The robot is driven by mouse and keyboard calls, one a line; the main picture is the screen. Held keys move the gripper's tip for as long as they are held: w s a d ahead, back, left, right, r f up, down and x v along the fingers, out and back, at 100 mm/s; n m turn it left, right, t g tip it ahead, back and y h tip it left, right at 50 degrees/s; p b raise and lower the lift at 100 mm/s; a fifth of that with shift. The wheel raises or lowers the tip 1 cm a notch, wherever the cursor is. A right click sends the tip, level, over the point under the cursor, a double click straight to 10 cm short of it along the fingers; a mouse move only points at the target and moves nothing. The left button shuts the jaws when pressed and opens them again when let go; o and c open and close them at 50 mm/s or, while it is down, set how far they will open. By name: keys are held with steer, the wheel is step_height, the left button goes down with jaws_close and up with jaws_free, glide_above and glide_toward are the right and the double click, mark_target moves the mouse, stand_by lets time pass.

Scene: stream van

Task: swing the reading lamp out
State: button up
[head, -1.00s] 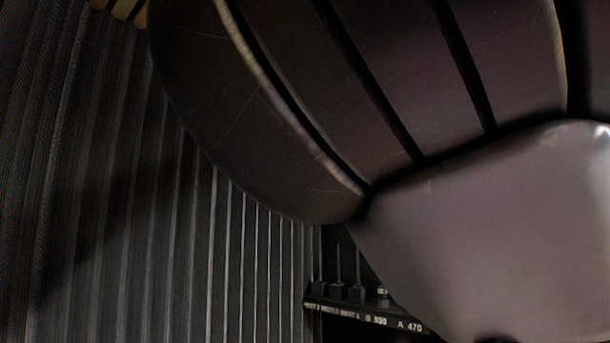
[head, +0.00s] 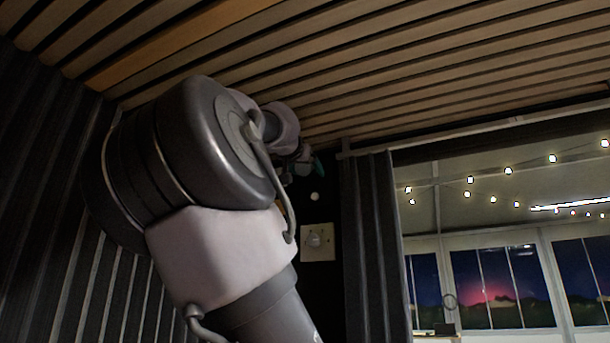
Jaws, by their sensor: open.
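My arm fills the left middle of the head view and reaches away toward the back wall. At its far end a small dark part with a teal edge looks like my gripper (head: 308,160), open, small and partly hidden behind my arm. I cannot make out the reading lamp for certain. A small pale round thing (head: 315,197) shows on the dark wall just below the gripper and may be part of it. A square cream wall plate (head: 318,243) with a round knob is lower down. I cannot tell whether the gripper touches anything.
A slatted wooden ceiling (head: 400,90) runs close above my arm. A dark ribbed wall (head: 40,200) is at the left. A dark curtain (head: 372,240) hangs right of the wall plate. Windows (head: 490,285) and string lights (head: 508,170) are at the right.

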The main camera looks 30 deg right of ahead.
steer(key=shift+x, duration=0.85)
jaws_close()
steer(key=shift+s+a+g+y, duration=0.1)
steer(key=shift+g+y, duration=0.5)
steer(key=shift+f, duration=0.1)
jaws_free()
